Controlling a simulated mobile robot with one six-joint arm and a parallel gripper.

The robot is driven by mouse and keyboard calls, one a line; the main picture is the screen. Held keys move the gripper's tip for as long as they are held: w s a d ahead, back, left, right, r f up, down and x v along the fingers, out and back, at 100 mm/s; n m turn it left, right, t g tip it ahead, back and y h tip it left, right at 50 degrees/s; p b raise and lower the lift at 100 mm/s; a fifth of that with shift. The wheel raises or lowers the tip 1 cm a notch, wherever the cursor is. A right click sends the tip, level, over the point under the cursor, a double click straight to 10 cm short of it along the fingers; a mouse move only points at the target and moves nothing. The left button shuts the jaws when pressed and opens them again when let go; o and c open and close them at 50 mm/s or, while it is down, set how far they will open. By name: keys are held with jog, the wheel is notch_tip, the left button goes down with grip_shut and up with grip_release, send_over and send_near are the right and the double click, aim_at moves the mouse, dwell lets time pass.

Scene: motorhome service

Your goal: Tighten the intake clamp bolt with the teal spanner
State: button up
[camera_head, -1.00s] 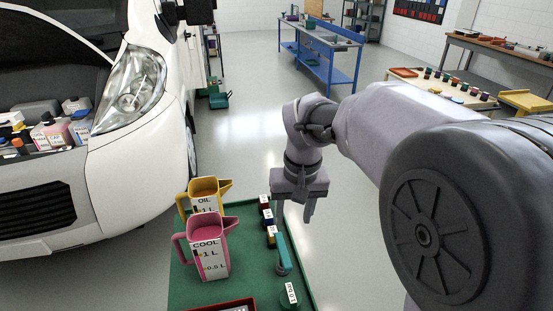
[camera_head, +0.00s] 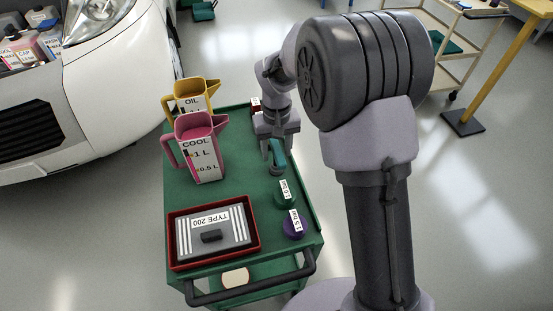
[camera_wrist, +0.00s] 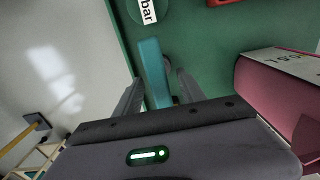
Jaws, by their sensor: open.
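The teal spanner (camera_head: 278,155) lies on the green top of the trolley (camera_head: 236,185), near its right edge. In the wrist view the teal spanner (camera_wrist: 152,65) runs between the two fingers. My gripper (camera_head: 274,150) points down over it, and in the wrist view my gripper (camera_wrist: 159,88) is open with a finger on each side of the spanner. I cannot tell whether either finger touches it. The van's open front (camera_head: 35,45) is at the upper left. I cannot make out the intake clamp bolt.
A pink COOL jug (camera_head: 203,155) and yellow OIL jug (camera_head: 190,93) stand left of my gripper. A green labelled disc (camera_head: 284,195), a purple one (camera_head: 294,224) and a red tray (camera_head: 174,244) with a TYPE 200 box are nearer.

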notch_tip(320, 180, down, 2)
jog(key=shift+f, duration=0.15)
jog(key=shift+c, duration=1.1)
grip_shut()
jog(key=shift+r, duration=0.25)
notch_tip(320, 180, up, 10)
jog(key=p, duration=0.4)
jog(key=shift+c, duration=2)
grip_release()
jog(key=shift+f, duration=0.1)
grip_shut()
